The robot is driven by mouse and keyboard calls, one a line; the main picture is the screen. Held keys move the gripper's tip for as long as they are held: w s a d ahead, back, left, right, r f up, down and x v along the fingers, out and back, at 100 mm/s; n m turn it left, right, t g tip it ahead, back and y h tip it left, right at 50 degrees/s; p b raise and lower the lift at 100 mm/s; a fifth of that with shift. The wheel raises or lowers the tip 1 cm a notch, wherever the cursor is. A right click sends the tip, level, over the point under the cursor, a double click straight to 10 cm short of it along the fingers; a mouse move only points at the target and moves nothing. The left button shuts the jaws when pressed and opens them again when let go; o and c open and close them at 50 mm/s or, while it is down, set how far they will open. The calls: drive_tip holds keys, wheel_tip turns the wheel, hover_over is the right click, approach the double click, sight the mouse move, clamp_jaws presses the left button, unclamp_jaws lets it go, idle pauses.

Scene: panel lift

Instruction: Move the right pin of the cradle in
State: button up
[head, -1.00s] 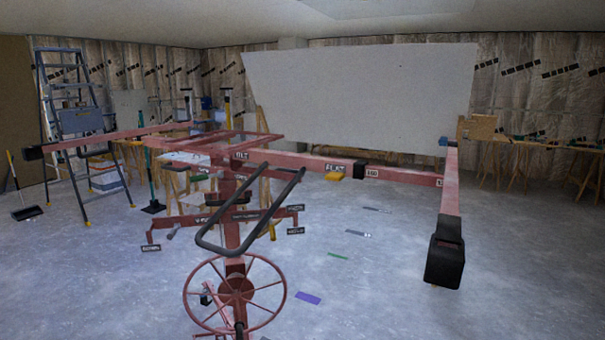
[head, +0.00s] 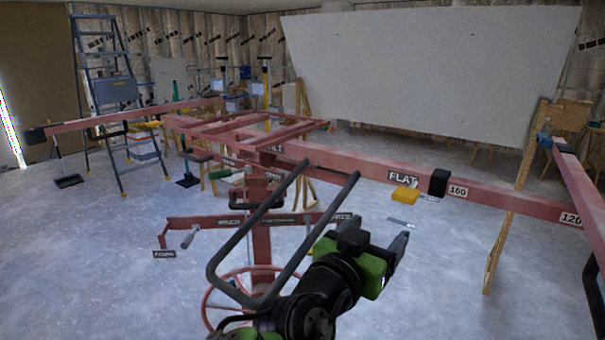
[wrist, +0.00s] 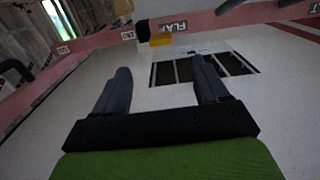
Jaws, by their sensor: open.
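The red cradle (head: 330,158) stands ahead, with a long bar running to the right. I cannot tell for sure which of these is the right pin. The wrist view shows the black block (wrist: 143,31) and yellow block (wrist: 161,41) beyond my fingers. My gripper (head: 384,248) is open and empty, in front of and below the bar, apart from it. It also shows in the wrist view (wrist: 160,85).
A black looped handle (head: 220,270) and a red wheel (head: 212,315) stand close left of my arm. A red side arm (head: 580,190) reaches toward me at the right. A white panel (head: 430,70) stands behind the cradle. The floor at front left is clear.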

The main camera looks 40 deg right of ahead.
sight(406, 194)
drive_tip(key=d+p, duration=0.1)
drive_tip(key=d, duration=0.4)
drive_tip(key=w+d+p, duration=0.1)
drive_tip(key=d+p, duration=0.1)
drive_tip(key=d, duration=0.3)
drive_tip(key=w+d+r+p, duration=0.1)
drive_tip(key=d+p, duration=0.1)
drive_tip(key=d, duration=0.2)
drive_tip(key=shift+w+d, duration=0.2)
drive_tip(key=shift+d, duration=0.2)
drive_tip(key=shift+w+d+f, duration=0.1)
drive_tip(key=shift+w+d, duration=0.05)
drive_tip(key=shift+d, duration=0.2)
drive_tip(key=shift+a, duration=0.1)
